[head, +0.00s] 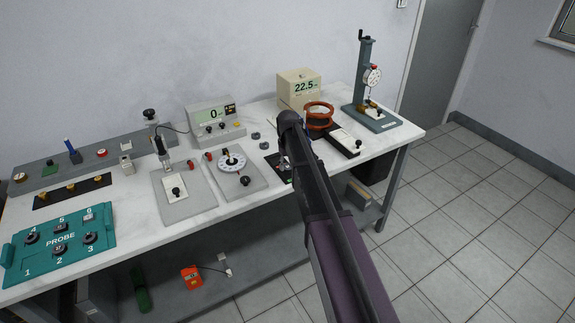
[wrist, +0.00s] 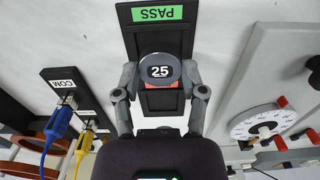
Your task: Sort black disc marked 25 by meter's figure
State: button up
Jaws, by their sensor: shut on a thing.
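In the wrist view my gripper (wrist: 160,78) is shut on the black disc marked 25 (wrist: 160,66), one finger at each side. The disc is in front of a black tray (wrist: 160,38) with a green PASS label (wrist: 158,13). A red patch shows just below the disc, mostly hidden. I cannot tell whether the disc touches the tray. In the head view my arm hides the gripper and disc; part of the tray (head: 279,167) shows beside it. A grey meter (head: 209,113) reads 0. A cream box (head: 300,88) reads 22.5.
Grey dark discs (head: 255,135) lie on the white bench. A plate with a white dial (head: 238,172) stands left of the tray. A copper coil (head: 319,114) and a dial-gauge stand (head: 368,80) are at right. Blue and yellow leads (wrist: 57,125) show in the wrist view.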

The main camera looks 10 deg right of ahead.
jog(key=shift+f+b, duration=0.6)
jog(key=shift+f, duration=0.2)
jog(key=shift+f, duration=0.2)
dwell(0.8)
jog(key=o, duration=1.2)
jog(key=shift+c, duration=0.2)
jog(key=c, duration=0.5)
jog(key=shift+r, duration=0.15)
jog(key=shift+r+p, duration=2.1)
jog(key=shift+r, duration=0.05)
